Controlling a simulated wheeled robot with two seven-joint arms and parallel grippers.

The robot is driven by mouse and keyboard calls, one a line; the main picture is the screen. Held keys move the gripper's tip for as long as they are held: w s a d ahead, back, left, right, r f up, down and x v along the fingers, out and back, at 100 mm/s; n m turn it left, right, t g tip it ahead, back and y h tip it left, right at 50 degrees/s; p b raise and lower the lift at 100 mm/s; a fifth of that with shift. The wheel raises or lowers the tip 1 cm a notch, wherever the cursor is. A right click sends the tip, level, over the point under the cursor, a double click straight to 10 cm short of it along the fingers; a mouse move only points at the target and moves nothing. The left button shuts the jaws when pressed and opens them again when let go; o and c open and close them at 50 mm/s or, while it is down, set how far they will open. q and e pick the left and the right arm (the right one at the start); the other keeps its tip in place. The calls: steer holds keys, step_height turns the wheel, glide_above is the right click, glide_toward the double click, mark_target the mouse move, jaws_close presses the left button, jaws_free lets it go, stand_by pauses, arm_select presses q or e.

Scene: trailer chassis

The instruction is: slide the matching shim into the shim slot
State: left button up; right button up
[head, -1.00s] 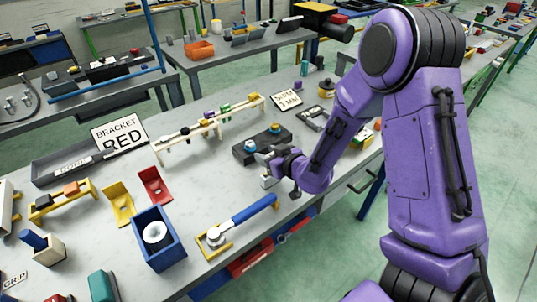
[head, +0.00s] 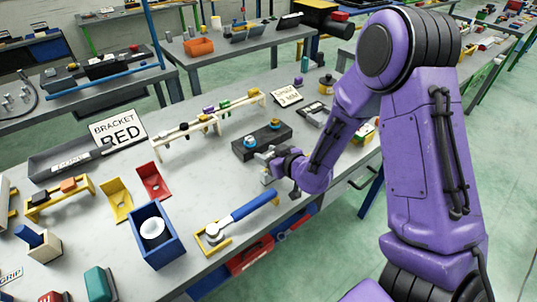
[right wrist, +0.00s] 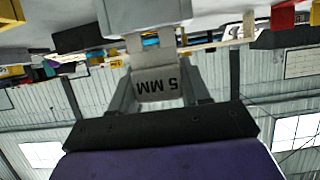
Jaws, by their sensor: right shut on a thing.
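My right gripper (head: 268,156) is low over the front of the bench, beside the dark block with two bolt heads (head: 242,153). A light grey block (right wrist: 150,14) lies just beyond the shim at the top of that view. I cannot tell whether the shim touches it, and no slot opening is visible. My left gripper is not in view.
A cream rack with small coloured parts (head: 185,133) stands behind the dark block. A blue-handled tool (head: 240,208) lies near the front edge. A blue box (head: 158,255), a yellow bracket (head: 117,203) and a red bracket (head: 153,184) are to the left.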

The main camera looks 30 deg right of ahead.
steer(key=shift+f+b, duration=0.95)
steer(key=shift+f, duration=0.3)
steer(key=o, duration=1.6)
steer(key=shift+r, duration=0.1)
step_height(320, 180, up, 7)
steer(key=p, duration=0.6)
